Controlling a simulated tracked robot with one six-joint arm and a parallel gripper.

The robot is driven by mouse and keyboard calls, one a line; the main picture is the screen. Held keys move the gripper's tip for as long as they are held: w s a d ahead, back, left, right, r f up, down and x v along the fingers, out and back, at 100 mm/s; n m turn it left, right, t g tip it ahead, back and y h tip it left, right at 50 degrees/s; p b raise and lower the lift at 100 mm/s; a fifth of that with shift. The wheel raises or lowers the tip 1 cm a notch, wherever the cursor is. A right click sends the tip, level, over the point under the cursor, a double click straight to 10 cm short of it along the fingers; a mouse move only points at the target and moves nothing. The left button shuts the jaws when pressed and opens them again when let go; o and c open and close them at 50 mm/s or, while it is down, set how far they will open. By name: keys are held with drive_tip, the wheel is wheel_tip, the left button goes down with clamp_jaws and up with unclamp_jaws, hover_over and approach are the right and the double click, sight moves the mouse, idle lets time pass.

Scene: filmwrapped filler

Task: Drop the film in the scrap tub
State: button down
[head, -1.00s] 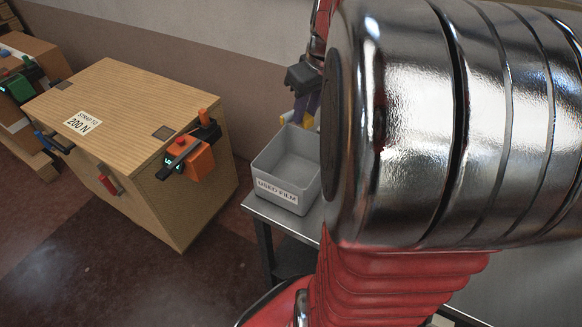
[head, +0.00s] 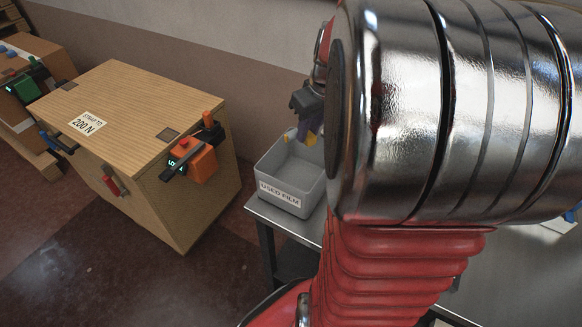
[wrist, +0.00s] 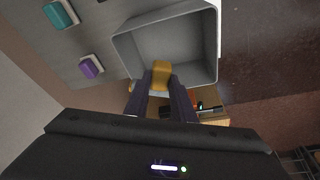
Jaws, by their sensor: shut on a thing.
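The scrap tub (head: 312,190) is a grey open box labelled "USED FILM". It stands on a metal table, and my arm covers its right side in the head view. My gripper (head: 309,122) has dark purple fingers and is over the tub's far side. In the wrist view my gripper (wrist: 161,90) is shut on a small yellow piece, the film (wrist: 161,72). The film overlaps the tub's near edge and inside there; its height above the tub is unclear. The film also shows as a yellow patch in the head view (head: 310,139). The visible tub (wrist: 213,45) interior looks empty.
A teal block (wrist: 61,14) and a purple block (wrist: 91,67) lie beside the tub. A large wooden crate (head: 165,190) with an orange strapping device (head: 197,163) stands left of the table. Dark floor lies in front of the crate.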

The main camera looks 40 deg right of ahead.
drive_tip(key=shift+f, duration=0.55)
drive_tip(key=c, duration=1.4)
unclamp_jaws()
drive_tip(key=shift+c, duration=0.2)
drive_tip(key=shift+r, duration=0.1)
drive_tip(key=v, duration=1.3)
drive_tip(key=shift+s+r, duration=0.15)
drive_tip(key=shift+r, duration=0.1)
